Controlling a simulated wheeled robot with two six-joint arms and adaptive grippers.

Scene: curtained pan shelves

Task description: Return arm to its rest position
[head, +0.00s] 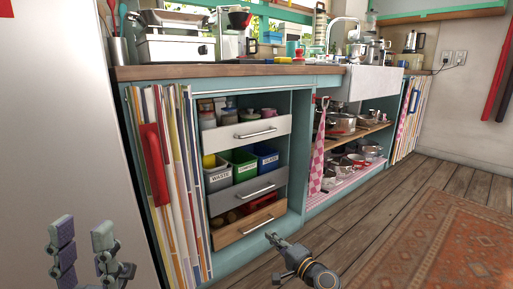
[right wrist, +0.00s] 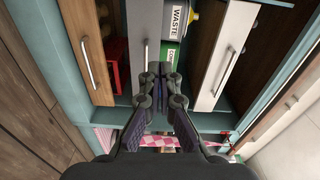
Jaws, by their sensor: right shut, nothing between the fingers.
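My right gripper (head: 272,238) is low, in front of the drawer unit, at the bottom middle of the head view. Its fingers are together and empty; the closed fingertips also show in the right wrist view (right wrist: 160,74). The fingers point at the drawers, apart from any handle as far as I can tell. My left gripper (head: 83,235) is at the lower left of the head view, with its two fingers apart and nothing between them.
The white (head: 225,138), grey (head: 222,202) and wooden (head: 228,236) drawers are stacked, pulled out by differing amounts. A striped curtain (head: 170,200) hangs left. Pan shelves (head: 350,137) with a pink checked cloth (head: 318,155) stand right. Wooden floor (head: 340,232) is clear.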

